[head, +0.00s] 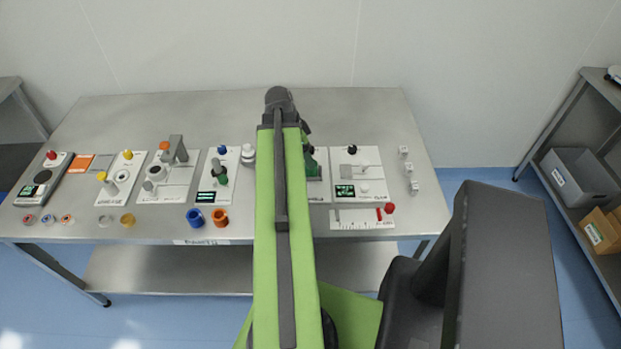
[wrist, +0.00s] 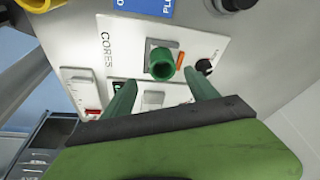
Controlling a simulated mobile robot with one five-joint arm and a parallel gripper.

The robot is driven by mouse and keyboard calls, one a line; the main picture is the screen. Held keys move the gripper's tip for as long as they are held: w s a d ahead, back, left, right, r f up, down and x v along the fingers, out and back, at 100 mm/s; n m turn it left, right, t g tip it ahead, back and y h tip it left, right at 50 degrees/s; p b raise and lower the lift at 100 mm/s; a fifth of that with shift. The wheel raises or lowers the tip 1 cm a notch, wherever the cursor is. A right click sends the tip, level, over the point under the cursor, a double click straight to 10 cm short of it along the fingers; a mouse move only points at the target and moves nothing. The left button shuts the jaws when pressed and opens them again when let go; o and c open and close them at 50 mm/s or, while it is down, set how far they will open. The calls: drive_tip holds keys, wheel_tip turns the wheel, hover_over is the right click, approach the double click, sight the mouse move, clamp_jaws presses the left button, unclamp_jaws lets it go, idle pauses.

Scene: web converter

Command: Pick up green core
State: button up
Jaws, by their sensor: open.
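In the wrist view, the green core (wrist: 162,64) is a short hollow cylinder, its open end facing the camera. It sits at a grey square fitting on a white panel marked CORES (wrist: 122,50). My gripper (wrist: 160,88) is open, with one dark green finger to the lower left of the core and the other to its lower right. The core appears beyond the fingertips, and no contact shows. In the head view, my green arm covers the middle of the table, and I cannot make out this core there.
A steel table (head: 340,105) carries several white device panels. A blue ring (head: 195,217) and an orange ring (head: 220,217) stand near its front edge. A small black knob (wrist: 205,67) is close to the core's right. A shelf rack with a grey bin (head: 580,178) stands at right.

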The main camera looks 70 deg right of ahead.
drive_tip(key=shift+x, duration=1)
drive_tip(key=b+x, duration=0.5)
drive_tip(key=shift+w+d+f+b, duration=0.1)
drive_tip(key=shift+d+f+b, duration=0.05)
drive_tip(key=shift+d+b, duration=0.2)
drive_tip(key=c, duration=1.4)
drive_tip(key=shift+r+p, duration=0.35)
drive_tip(key=shift+c, duration=0.2)
